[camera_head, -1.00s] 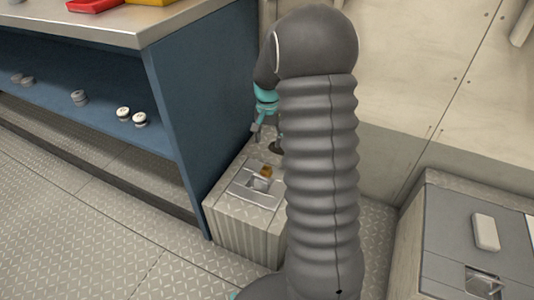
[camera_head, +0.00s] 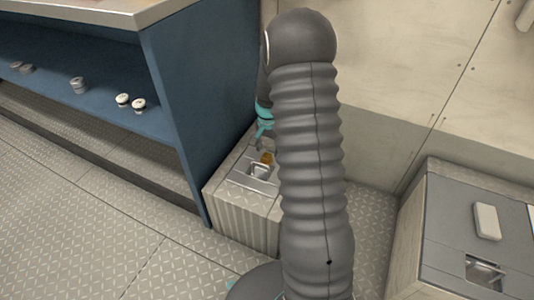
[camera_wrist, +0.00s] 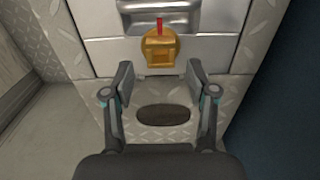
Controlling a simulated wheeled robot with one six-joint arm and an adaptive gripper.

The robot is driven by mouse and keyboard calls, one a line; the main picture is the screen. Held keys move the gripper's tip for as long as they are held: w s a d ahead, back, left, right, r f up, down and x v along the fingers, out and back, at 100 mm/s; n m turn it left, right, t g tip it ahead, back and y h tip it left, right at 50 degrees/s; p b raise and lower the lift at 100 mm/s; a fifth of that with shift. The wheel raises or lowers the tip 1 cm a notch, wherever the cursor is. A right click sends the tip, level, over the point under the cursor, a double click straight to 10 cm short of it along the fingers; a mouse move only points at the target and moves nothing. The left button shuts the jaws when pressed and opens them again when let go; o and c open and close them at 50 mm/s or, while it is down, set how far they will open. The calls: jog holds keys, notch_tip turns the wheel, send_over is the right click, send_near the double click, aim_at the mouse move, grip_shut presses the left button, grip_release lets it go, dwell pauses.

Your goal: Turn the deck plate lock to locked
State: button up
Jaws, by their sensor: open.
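The brass deck plate lock (camera_wrist: 159,50) sits on a grey metal plate (camera_wrist: 103,58) in the wrist view, just below a recessed pull (camera_wrist: 160,14). A red mark shows at its top, pointing up in that picture. In the head view the lock (camera_head: 267,158) is a small gold spot on the low ribbed box (camera_head: 240,215) beside the blue bench. My gripper (camera_wrist: 161,76) is open and empty. Its fingertips are left and right of the lock's lower edge in the picture, apart from it. In the head view my arm hides most of the gripper.
A dark oval opening (camera_wrist: 163,115) lies below the lock, between my fingers in the wrist view. The blue bench wall (camera_head: 195,90) rises close beside the box. Another grey box (camera_head: 450,230) stands at the right. The diamond-plate floor (camera_head: 90,210) at the left is clear.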

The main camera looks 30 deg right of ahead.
jog(key=shift+f, duration=1.05)
